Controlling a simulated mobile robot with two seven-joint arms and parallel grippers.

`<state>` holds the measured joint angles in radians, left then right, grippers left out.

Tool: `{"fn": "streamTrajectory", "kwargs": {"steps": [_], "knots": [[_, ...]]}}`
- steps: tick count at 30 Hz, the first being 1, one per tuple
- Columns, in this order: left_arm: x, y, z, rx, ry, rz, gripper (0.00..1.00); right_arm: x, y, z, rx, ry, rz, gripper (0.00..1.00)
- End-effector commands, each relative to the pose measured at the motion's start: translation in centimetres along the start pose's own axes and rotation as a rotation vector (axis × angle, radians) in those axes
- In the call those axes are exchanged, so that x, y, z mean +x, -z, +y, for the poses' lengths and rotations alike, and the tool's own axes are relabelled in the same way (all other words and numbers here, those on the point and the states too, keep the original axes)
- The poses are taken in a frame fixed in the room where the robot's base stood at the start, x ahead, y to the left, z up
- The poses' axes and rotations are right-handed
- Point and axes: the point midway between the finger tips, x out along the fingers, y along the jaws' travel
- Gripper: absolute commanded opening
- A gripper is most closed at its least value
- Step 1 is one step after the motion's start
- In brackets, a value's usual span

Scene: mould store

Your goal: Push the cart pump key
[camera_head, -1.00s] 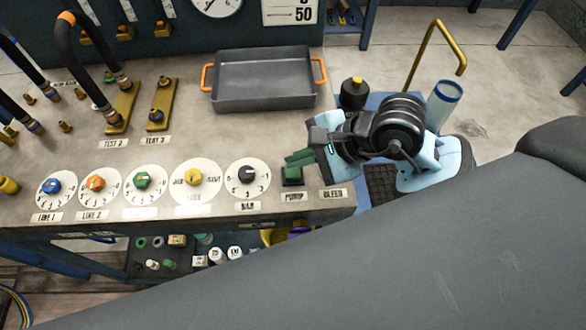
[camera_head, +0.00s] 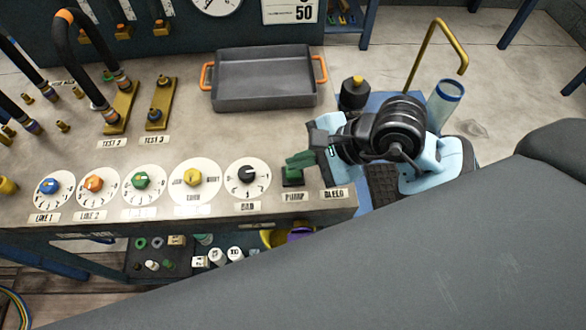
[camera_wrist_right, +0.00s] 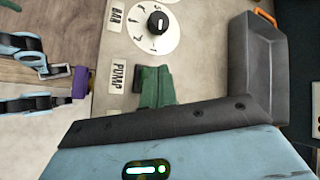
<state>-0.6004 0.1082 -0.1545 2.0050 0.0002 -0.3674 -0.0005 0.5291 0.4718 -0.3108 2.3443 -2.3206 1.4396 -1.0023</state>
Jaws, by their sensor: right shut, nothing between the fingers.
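In the right wrist view, light-blue and black links with a purple tip (camera_wrist_right: 80,82) lie before the bench edge. They look like my left gripper, its jaws unclear.
The BAR dial (camera_head: 247,176) is just left of the key, and the BLEED label (camera_head: 334,194) is to its right. A grey tray (camera_head: 264,101) with orange handles lies behind. Hoses (camera_head: 84,62) stand at the left. A yellow bent rod (camera_head: 432,44) rises at the right.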

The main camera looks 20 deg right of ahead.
Motion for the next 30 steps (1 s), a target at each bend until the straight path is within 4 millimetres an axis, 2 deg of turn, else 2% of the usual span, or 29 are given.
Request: {"fn": "streamTrajectory", "kwargs": {"steps": [30], "knots": [[0.6, -0.11, -0.08, 0.0, 0.0, 0.002, 0.51, 0.54, 0.38, 0.4, -0.001, -0.001, 0.0, 0.0]]}}
